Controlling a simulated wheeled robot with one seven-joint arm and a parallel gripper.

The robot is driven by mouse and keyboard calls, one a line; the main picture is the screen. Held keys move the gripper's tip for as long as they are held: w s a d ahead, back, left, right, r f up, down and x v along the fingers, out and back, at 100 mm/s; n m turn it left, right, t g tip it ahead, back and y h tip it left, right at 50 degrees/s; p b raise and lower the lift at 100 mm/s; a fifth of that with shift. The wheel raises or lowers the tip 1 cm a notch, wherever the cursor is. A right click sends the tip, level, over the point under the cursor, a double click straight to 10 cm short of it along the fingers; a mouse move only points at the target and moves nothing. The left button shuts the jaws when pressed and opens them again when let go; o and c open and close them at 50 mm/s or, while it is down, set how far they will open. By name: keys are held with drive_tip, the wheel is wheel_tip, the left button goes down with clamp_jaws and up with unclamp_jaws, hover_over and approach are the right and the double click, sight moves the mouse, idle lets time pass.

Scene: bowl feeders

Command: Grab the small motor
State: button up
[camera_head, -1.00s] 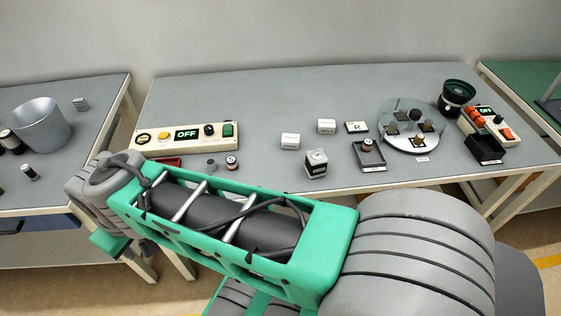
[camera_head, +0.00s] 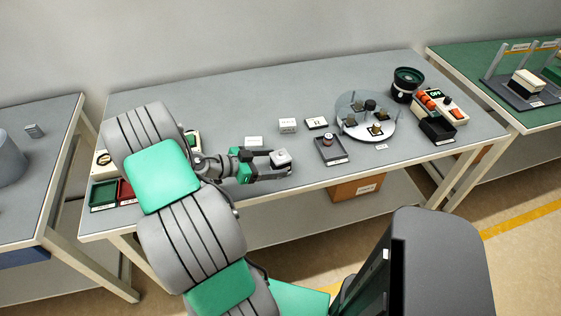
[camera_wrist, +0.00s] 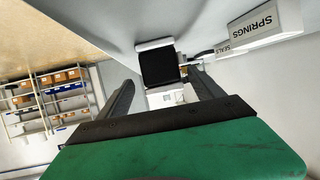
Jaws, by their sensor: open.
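A small dark block with a pale top plate (camera_head: 281,156), likely the small motor, is near the front edge of the middle table. In the wrist view its black face (camera_wrist: 159,68) shows ahead, between my two fingers. My gripper (camera_head: 282,164) is open, low over the table, with the fingertips around or just short of the block. In the wrist view the fingers of my gripper (camera_wrist: 160,78) stand apart, and I see no contact. The block's lower part is partly hidden by a finger in the head view.
A grey tray (camera_head: 331,153) holding a small cylinder is to the right. Farther right are a round plate (camera_head: 350,125), a black bowl feeder (camera_head: 405,84) and a control box (camera_head: 440,103).

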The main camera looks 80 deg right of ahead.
sight(281, 160)
drive_tip(key=x, duration=0.3)
drive_tip(key=shift+s+d, duration=0.1)
drive_tip(key=shift+d, duration=0.2)
clamp_jaws()
idle(0.5)
